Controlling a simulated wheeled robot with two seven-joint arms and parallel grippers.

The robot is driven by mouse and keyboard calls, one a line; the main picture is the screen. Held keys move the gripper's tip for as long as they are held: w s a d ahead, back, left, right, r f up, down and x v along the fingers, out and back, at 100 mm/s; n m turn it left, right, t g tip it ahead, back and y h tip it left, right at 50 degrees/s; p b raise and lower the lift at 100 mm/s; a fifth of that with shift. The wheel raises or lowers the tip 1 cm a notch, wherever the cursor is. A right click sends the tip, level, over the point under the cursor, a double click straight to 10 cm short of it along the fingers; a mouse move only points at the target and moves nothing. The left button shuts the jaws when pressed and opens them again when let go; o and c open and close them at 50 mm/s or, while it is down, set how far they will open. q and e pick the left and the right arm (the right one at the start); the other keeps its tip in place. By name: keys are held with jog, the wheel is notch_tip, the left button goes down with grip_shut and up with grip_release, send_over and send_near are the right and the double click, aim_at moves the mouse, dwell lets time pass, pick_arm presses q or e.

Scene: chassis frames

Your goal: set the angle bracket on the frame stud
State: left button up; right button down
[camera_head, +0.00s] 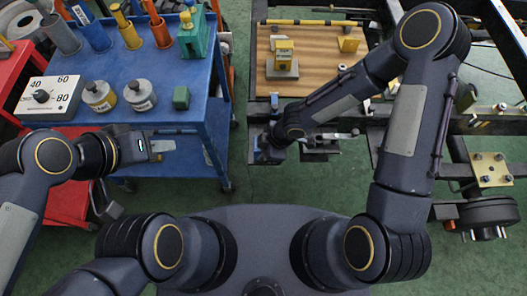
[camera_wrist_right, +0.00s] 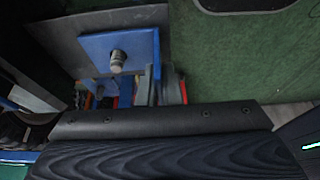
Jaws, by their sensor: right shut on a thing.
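The blue angle bracket (camera_wrist_right: 140,45) is in my right gripper, which is shut on it. A short metal stud (camera_wrist_right: 117,64) shows against the bracket's blue face in the right wrist view, and it looks to poke through the plate. I cannot tell how far the bracket sits on it. A grey metal plate of the frame (camera_wrist_right: 70,45) lies behind the bracket. In the head view the bracket (camera_head: 263,155) is a small blue patch at my right gripper (camera_head: 268,150), beside the dark frame. My left gripper (camera_head: 162,146) is empty beside the blue cart; its finger gap is unclear.
A wooden board (camera_head: 315,75) with yellow parts lies behind the right gripper. A yellow bolted plate (camera_head: 491,170) is at far right.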

aim_at(261, 152)
jog(key=c, duration=1.5)
grip_release()
jog(key=shift+r, duration=0.1)
jog(key=shift+r+p, duration=1.2)
jog(key=shift+r, duration=0.25)
notch_tip(261, 152, up, 5)
jog(key=p, duration=0.4)
jog(key=shift+r, duration=0.1)
